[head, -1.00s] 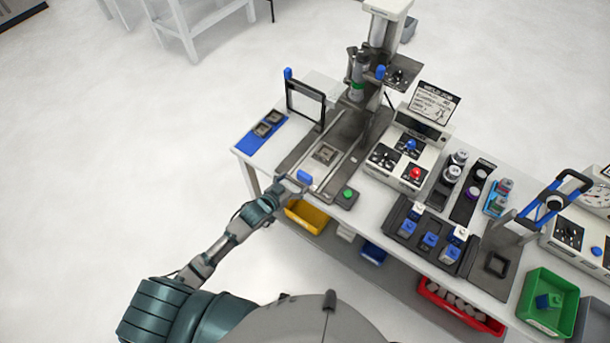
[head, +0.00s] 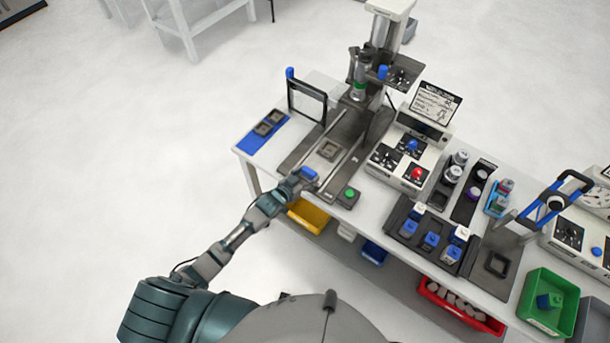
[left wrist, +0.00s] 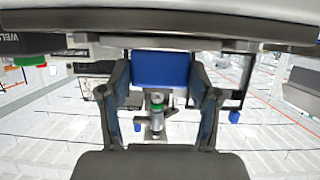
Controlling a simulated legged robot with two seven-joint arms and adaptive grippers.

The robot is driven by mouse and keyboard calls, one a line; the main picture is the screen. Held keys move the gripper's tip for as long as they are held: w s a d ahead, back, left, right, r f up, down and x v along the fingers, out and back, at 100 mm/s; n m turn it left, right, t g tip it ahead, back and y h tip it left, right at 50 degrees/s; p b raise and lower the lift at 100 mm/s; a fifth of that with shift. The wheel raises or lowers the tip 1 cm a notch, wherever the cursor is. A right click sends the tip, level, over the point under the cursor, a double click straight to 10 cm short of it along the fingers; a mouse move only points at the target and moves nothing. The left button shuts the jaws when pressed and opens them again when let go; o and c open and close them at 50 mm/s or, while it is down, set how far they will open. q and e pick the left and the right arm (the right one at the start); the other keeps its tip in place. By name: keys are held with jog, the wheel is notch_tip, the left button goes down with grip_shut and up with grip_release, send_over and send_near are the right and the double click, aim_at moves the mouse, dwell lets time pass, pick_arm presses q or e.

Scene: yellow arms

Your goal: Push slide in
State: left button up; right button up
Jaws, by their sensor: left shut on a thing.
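The slide is a grey plate with a square nest (head: 329,150), sitting between two rails on the machine base, in front of the press column (head: 360,80). Its blue handle (head: 309,174) is at the near end. My left gripper (head: 304,178) is at this handle, reaching in from the left. In the left wrist view the blue handle (left wrist: 161,69) sits between the two fingers, and the gripper (left wrist: 160,88) is shut on it. My right gripper is not in view.
A green button box (head: 348,196) stands just right of the handle. A black frame guard (head: 307,101) rises at the left of the rails. A control box (head: 398,160) is to the right. A yellow bin (head: 307,216) sits below the table edge.

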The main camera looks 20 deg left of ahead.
aim_at(313, 167)
pick_arm(q)
jog(key=shift+w+a+f, duration=0.1)
jog(key=shift+a, duration=0.25)
grip_shut()
jog(key=w+d, duration=0.1)
jog(key=w+b, duration=0.1)
jog(key=w, duration=0.1)
jog(key=w+d, duration=0.1)
jog(key=shift+w+d+f+b, duration=0.1)
jog(key=shift+w+d+b, duration=0.2)
jog(key=shift+w, duration=0.1)
jog(key=shift+a, duration=0.15)
jog(key=o, duration=1.1)
grip_release()
jog(key=shift+s, duration=0.2)
jog(key=o, duration=0.3)
jog(key=shift+o, duration=0.2)
jog(key=shift+w, duration=0.15)
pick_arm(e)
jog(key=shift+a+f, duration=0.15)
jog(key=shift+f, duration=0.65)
